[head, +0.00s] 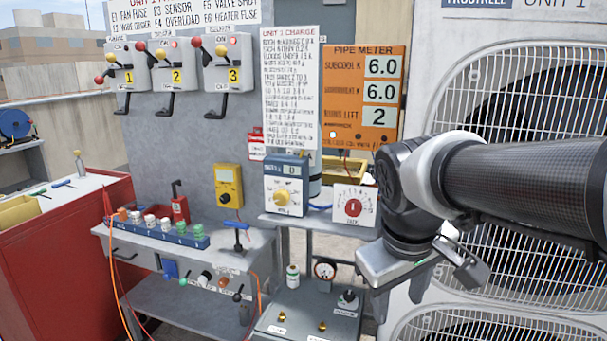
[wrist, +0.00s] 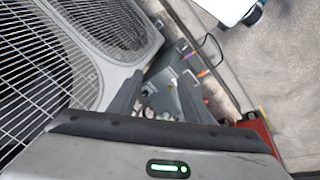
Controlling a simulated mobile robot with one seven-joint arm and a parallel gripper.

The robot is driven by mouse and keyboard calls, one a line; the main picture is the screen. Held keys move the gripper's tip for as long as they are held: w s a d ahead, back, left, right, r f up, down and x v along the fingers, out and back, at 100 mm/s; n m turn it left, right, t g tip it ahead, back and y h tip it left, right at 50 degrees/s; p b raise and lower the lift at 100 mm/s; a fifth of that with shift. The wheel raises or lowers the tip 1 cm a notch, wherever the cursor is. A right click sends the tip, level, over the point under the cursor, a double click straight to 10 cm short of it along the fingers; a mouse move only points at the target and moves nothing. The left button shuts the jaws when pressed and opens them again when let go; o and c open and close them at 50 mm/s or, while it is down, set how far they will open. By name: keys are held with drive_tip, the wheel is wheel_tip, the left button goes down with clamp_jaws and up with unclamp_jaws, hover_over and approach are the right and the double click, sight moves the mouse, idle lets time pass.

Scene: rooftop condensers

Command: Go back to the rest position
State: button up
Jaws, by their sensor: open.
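My gripper (head: 424,288) hangs from my arm in front of the condenser unit (head: 428,60) at the right of the head view. It is open and empty, with its jaws apart and pointing down. Nothing touches the fingers that I can see.
A blue meter box (head: 285,190) with a yellow knob stands left of my gripper. Three lever switches (head: 176,72) and an orange pipe meter (head: 338,95) are on the wall. A workbench (head: 262,245) holds a blue rack (head: 160,236). A red cabinet (head: 75,250) stands far left.

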drive_tip(key=s+m+t+y, duration=0.15)
drive_tip(key=s+m, duration=0.25)
drive_tip(key=s, duration=0.4)
wheel_tip(320, 180, up, 22)
drive_tip(key=p, duration=2.2)
drive_tip(key=shift+s+a+f+t, duration=0.15)
drive_tip(key=shift+a+t, duration=0.2)
